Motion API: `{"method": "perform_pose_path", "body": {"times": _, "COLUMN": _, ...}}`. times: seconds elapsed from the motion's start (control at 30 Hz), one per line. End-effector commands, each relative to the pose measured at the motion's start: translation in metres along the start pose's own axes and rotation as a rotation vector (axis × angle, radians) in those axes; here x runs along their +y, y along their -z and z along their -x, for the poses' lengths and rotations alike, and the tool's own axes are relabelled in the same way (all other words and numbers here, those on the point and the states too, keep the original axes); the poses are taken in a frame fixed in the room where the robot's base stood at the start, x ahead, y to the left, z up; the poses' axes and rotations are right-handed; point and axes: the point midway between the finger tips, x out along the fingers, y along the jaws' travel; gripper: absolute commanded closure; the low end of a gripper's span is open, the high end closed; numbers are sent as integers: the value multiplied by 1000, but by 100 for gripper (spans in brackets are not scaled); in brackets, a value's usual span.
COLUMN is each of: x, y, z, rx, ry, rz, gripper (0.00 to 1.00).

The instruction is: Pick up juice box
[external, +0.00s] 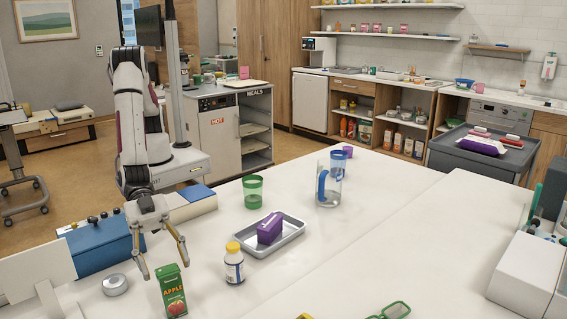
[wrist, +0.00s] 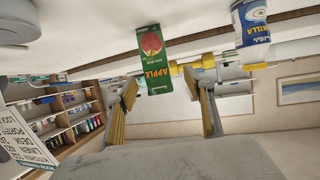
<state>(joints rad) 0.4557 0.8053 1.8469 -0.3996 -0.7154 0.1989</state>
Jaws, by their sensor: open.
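The juice box (external: 173,291) is a green carton with a red apple picture and the word APPLE. It stands upright on the white table at the front left of the external view. In the wrist view, which looks upside down, the juice box (wrist: 154,60) shows between the fingers, nearer the left one. My gripper (external: 163,258) is open and empty, with its fingers spread just above and behind the box. In the wrist view my gripper (wrist: 168,82) frames the box's top end. I cannot tell whether a finger touches it.
A white bottle with a yellow cap (external: 234,267) stands right of the box. A round grey tin (external: 115,285) and a blue box (external: 98,245) lie to the left. A tray (external: 287,236) holds a purple carton (external: 270,229).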

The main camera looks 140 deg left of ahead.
Motion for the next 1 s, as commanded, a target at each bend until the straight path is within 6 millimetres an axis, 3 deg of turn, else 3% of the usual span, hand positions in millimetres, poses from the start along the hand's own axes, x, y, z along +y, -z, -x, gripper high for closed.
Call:
{"method": "perform_pose_path", "body": {"times": 0.2, "x": 0, "y": 0, "z": -11, "rx": 0, "ry": 0, "rz": 0, "gripper": 47}}
{"method": "perform_pose_path", "body": {"times": 0.67, "x": 0, "y": 0, "z": -14, "rx": 0, "ry": 0, "rz": 0, "gripper": 47}}
{"method": "perform_pose_path", "body": {"times": 1.0, "x": 4, "y": 0, "z": -36, "rx": 0, "ry": 1, "rz": -1, "gripper": 47}}
